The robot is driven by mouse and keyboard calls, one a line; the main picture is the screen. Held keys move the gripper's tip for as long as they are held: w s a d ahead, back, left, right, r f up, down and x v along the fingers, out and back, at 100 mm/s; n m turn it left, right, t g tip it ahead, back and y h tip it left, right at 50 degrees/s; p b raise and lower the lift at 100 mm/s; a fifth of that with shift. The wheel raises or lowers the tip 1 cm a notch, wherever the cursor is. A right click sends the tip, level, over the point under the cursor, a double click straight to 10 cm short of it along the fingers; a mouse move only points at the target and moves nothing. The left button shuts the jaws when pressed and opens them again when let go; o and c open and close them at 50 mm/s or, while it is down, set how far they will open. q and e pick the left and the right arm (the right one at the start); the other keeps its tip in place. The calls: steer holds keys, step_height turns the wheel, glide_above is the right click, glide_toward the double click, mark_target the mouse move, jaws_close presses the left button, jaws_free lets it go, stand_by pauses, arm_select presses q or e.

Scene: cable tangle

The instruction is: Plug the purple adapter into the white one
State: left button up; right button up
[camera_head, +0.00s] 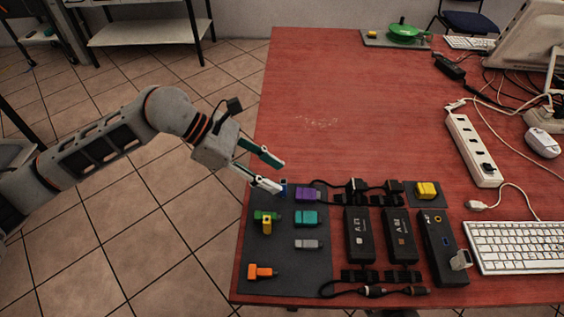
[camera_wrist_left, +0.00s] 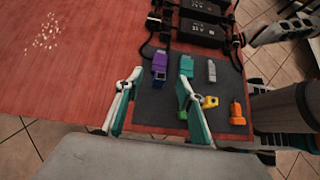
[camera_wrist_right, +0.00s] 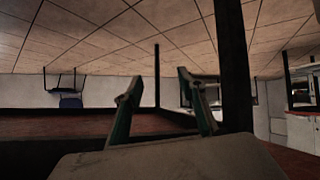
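The purple adapter (camera_head: 308,195) lies at the far edge of the dark mat; it also shows in the left wrist view (camera_wrist_left: 159,62). A light grey adapter (camera_head: 308,244) lies on the mat and shows in the left wrist view (camera_wrist_left: 212,71). My left gripper (camera_head: 279,176) is open and empty, to the left of the purple adapter, with one fingertip close to a small blue piece. My right gripper (camera_wrist_right: 159,76) is open and empty, seen only in its wrist view, away from the adapters.
The dark mat (camera_head: 284,275) also holds teal (camera_head: 306,218), green-yellow and orange (camera_head: 262,271) adapters. Black boxes (camera_head: 359,237) with cables stand to its right. A power strip (camera_head: 473,150) and a keyboard (camera_head: 516,247) lie further right. The far left tabletop is clear.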

mark_target(306, 193)
arm_select(q)
steer(key=shift+d+f, duration=0.45)
steer(key=shift+f, duration=0.05)
steer(key=shift+b+x, duration=0.85)
steer(key=shift+x, duration=3)
jaws_close()
steer(key=shift+r, duration=0.15)
